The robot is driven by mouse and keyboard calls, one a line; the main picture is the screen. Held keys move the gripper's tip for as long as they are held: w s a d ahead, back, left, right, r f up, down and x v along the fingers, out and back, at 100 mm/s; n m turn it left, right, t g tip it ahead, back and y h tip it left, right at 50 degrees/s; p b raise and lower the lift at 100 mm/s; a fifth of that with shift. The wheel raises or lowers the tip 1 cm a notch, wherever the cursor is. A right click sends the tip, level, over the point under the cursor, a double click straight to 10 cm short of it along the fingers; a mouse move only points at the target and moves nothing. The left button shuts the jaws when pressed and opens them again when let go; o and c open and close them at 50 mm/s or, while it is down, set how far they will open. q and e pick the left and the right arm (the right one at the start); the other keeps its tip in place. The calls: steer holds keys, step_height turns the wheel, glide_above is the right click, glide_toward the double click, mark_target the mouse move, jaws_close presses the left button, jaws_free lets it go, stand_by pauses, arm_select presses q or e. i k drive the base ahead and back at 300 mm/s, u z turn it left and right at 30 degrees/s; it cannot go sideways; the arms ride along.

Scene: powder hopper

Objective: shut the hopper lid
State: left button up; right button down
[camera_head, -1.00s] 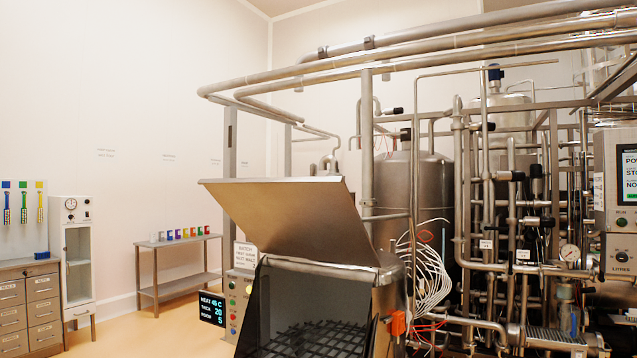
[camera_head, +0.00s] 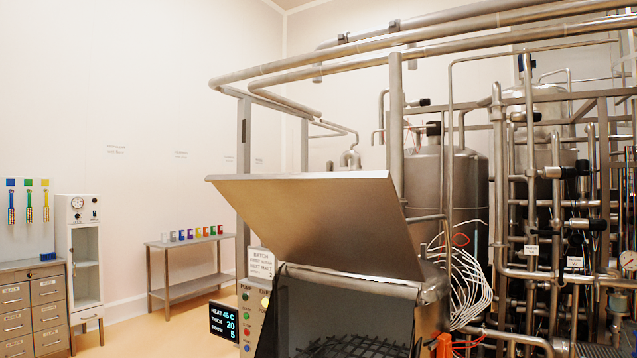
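The hopper lid (camera_head: 318,222) is a broad brushed-steel plate. It stands open, tilted up above the hopper, its upper edge toward the back left. The hopper (camera_head: 345,312) is a steel box below it with dark inner walls and a dark grid (camera_head: 355,346) inside. The lower part of the hopper is cut off by the bottom of the view. Neither of my grippers shows in the head view.
A control panel with a lit display (camera_head: 223,326) stands left of the hopper. An orange part (camera_head: 443,346) sits at its right side, near white cables (camera_head: 466,285). Pipes and a steel tank (camera_head: 450,195) crowd the right.

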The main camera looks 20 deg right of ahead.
mark_target(352, 222)
steer(key=z, duration=0.15)
steer(key=i, duration=1)
steer(key=z, duration=0.55)
